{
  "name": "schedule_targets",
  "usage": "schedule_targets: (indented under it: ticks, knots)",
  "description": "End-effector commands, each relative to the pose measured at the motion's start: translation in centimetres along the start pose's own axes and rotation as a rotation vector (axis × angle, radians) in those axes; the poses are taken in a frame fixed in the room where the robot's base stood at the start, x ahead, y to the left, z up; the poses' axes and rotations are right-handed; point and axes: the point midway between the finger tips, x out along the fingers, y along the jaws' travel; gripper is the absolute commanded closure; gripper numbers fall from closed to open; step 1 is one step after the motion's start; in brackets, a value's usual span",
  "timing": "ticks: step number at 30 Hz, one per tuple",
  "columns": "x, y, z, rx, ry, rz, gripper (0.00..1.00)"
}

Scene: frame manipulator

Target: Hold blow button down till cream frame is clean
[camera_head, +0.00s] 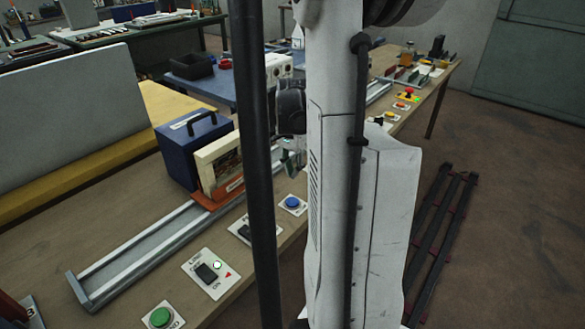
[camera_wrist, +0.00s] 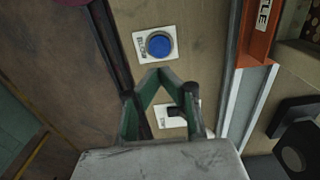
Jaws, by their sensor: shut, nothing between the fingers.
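The blue blow button (camera_wrist: 161,46) sits on a white plate in the wrist view, and it also shows in the head view (camera_head: 292,202). My gripper (camera_wrist: 160,73) is shut and empty, its green fingertips meeting just below the button in the wrist view. The tips look apart from the button; their height above the bench is hard to judge. The cream frame (camera_head: 204,158) stands upright in an orange holder (camera_head: 213,202) in front of a blue box. My arm hides part of this area, and the frame's cleanliness cannot be told.
A blue box with a black handle (camera_head: 190,145) stands behind the frame. A metal rail (camera_head: 130,257) runs along the bench. A black switch (camera_wrist: 175,112) is near my fingers. A lever switch plate (camera_head: 211,273) and a green button (camera_head: 160,318) lie nearer along the bench edge.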

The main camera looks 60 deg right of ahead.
Motion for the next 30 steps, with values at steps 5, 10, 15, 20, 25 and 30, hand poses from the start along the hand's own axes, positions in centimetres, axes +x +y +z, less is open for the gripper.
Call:
schedule_targets:
  ticks: [5, 10, 15, 20, 25, 30]
  knots:
    - [3.6, 0.0, 0.0, 0.000, 0.000, 0.000, 1.00]
    - [6.6, 0.0, 0.0, 0.000, 0.000, 0.000, 1.00]
    - [8.7, 0.0, 0.0, 0.000, 0.000, 0.000, 1.00]
    - [9.7, 0.0, 0.0, 0.000, 0.000, 0.000, 1.00]
    - [9.9, 0.0, 0.0, 0.000, 0.000, 0.000, 1.00]
    - [9.9, 0.0, 0.0, 0.000, 0.000, 0.000, 1.00]
